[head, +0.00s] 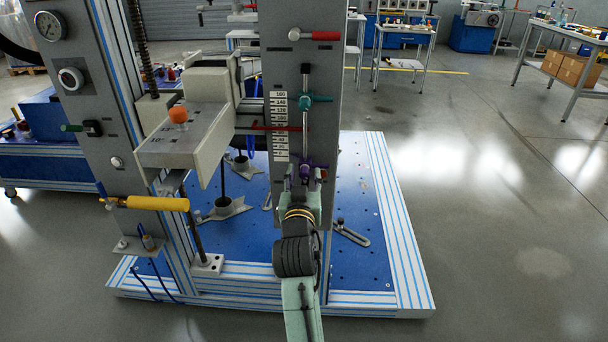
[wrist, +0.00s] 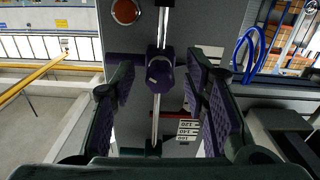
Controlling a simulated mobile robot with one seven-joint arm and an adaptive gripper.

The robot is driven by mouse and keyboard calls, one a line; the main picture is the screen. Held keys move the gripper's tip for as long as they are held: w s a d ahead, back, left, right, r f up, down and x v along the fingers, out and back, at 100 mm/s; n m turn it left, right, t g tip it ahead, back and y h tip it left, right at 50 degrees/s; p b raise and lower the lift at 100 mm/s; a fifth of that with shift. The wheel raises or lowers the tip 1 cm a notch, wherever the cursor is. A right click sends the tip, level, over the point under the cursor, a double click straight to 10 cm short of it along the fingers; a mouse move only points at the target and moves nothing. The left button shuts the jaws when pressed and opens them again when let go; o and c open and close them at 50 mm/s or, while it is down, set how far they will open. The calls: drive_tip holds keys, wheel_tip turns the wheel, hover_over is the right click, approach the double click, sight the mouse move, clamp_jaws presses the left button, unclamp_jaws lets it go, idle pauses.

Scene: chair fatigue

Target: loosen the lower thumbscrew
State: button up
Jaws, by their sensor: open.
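The lower thumbscrew (wrist: 160,74) is a purple knob on a thin vertical rod. In the head view it shows as a small purple piece (head: 307,166) low on the grey upright panel (head: 277,185), partly hidden by my gripper (head: 304,176). In the wrist view my gripper (wrist: 160,84) is open, one dark finger on each side of the purple knob. Gaps show between the knob and both fingers. The upper thumbscrew (head: 305,102) is green, higher on the same rod. A green part shows low in the wrist view, mostly hidden behind my gripper.
A numbered scale (head: 281,125) and a red pointer (head: 272,128) are left of the rod. A red handle (head: 324,36) is near the panel top. An orange-knobbed block (head: 165,140) and a yellow handle (head: 157,204) stand left.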

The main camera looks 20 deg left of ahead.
drive_tip(key=shift+w, duration=0.15)
drive_tip(key=shift+c, duration=0.2)
clamp_jaws()
idle(0.3)
